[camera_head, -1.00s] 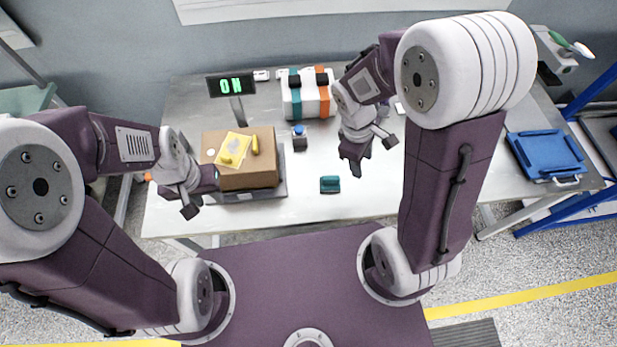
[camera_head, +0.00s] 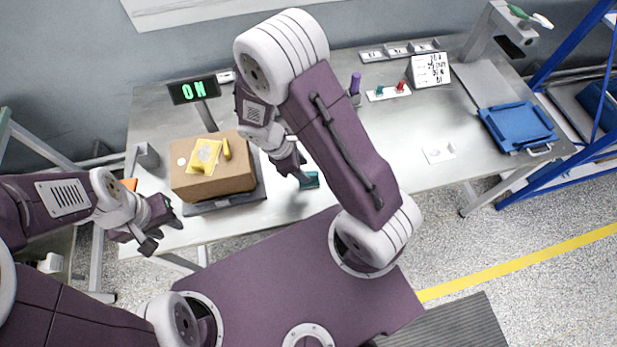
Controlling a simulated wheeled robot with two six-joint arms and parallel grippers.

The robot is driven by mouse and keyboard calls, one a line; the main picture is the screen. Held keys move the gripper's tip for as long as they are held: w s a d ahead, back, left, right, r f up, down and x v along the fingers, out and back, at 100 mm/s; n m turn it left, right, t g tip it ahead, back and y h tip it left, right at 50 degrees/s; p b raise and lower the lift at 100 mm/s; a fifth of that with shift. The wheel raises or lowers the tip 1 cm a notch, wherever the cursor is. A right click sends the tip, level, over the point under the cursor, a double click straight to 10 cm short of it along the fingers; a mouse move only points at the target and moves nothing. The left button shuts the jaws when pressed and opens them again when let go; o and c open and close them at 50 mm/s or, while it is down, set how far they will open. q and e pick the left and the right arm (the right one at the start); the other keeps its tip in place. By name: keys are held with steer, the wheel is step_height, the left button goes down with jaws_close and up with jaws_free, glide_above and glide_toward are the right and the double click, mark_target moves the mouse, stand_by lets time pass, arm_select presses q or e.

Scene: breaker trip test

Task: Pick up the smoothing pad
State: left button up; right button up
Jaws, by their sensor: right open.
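My left gripper (camera_head: 164,236) is open and empty, at the table's front left edge, left of and below the cardboard box.
The cardboard box (camera_head: 212,186) stands on a dark base, with a yellow packet (camera_head: 205,155) on top. A display (camera_head: 195,91) reads "ON". A blue tray (camera_head: 517,127) lies at the right.

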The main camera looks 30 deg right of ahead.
mark_target(309, 173)
steer(key=x, duration=0.4)
steer(key=shift+d+f+b, duration=0.2)
steer(key=shift+b, duration=0.1)
steer(key=shift+w+d+f, duration=0.1)
steer(key=shift+f, duration=0.1)
jaws_close()
steer(key=shift+r, duration=0.15)
